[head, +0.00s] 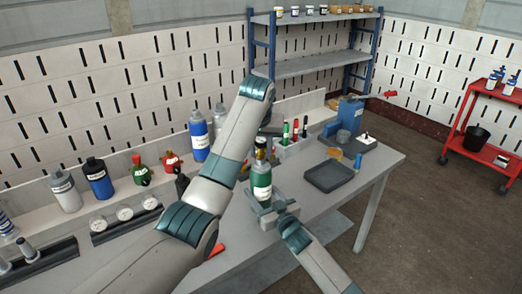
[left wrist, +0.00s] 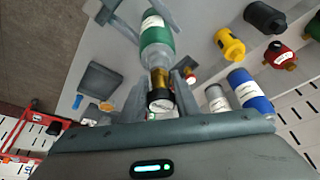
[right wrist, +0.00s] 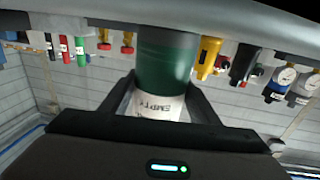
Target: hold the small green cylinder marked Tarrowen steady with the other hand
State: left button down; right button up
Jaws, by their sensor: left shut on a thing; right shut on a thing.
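A small green cylinder (head: 262,185) with a white label and a brass top stands upright over the bench in the head view. It also shows in the left wrist view (left wrist: 157,45) and the right wrist view (right wrist: 165,65), where its label seems to read EMPTY; I cannot read Tarrowen. My right gripper (head: 268,211) is shut around its lower body. My left forearm partly hides this in the head view.
A dark tray (head: 328,176) lies to the right on the bench, with a blue machine (head: 349,117) behind it. Blue and grey cylinders (head: 97,179), red and green fittings and gauges (head: 124,212) line the left. A red cart (head: 485,125) stands far right.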

pick_arm(q)
jog(key=n, duration=0.2)
jog(key=n+y, duration=0.1)
jog(key=n, duration=0.1)
jog(key=shift+n+y, duration=0.3)
jog(key=shift+n+y, duration=0.3)
jog(key=shift+n, duration=0.3)
jog(key=n+g+y, duration=0.1)
jog(key=n, duration=0.3)
jog(key=shift+n, duration=0.4)
jog(key=c, duration=1.4)
grip_release()
jog(key=shift+c, duration=0.2)
jog(key=shift+r, duration=0.15)
